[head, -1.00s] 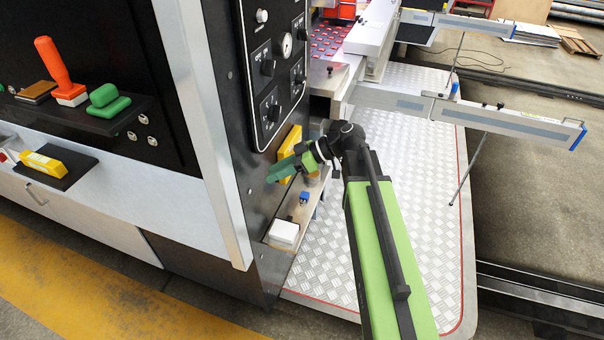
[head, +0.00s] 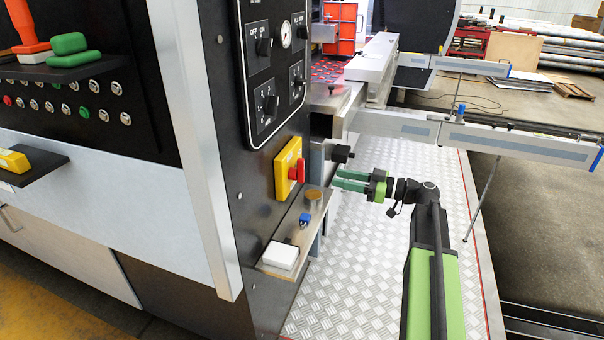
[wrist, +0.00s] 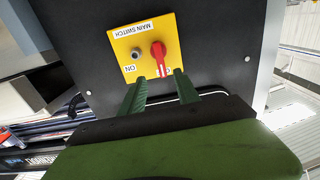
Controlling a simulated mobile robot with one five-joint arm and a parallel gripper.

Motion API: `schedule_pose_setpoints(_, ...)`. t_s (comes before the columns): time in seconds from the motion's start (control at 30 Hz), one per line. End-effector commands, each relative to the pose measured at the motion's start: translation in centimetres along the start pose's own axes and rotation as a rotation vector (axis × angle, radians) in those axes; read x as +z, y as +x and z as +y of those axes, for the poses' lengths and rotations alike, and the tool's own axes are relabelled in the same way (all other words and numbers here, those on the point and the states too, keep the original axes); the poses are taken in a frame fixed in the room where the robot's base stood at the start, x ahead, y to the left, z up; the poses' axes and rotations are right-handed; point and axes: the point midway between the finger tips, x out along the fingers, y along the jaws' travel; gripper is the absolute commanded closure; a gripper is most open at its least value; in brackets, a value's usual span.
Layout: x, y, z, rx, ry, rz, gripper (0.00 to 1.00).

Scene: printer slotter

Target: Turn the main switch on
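The main switch is a red handle (head: 297,171) on a yellow plate (head: 282,180) on the side of the black machine. In the wrist view the plate (wrist: 127,38) reads upside down, "MAIN SWITCH" and "ON". There the red handle (wrist: 158,55) points towards a label beside "ON" that is mostly hidden. A grey round part (wrist: 136,52) sits near "ON". My gripper (head: 336,180) is to the right of the switch in the head view, apart from it and empty. In the wrist view its green fingers (wrist: 160,77) are spread, with the handle's end between their tips in the picture.
A small shelf (head: 268,268) below the switch holds a white box (head: 280,256), a blue piece (head: 305,219) and a brown cylinder (head: 314,196). A black knob (head: 341,154) sticks out above my fingers.

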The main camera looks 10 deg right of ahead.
Motion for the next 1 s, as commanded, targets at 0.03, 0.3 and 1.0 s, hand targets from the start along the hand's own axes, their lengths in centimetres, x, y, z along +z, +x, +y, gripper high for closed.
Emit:
schedule_pose_setpoints(0.03,0.0,1.4,-0.1,-0.004,0.000,0.000,0.62)
schedule_pose_setpoints(0.3,0.0,8.2,0.0,-0.003,0.000,0.000,0.62)
schedule_pose_setpoints(1.0,0.0,13.2,0.0,0.000,0.000,0.000,0.71)
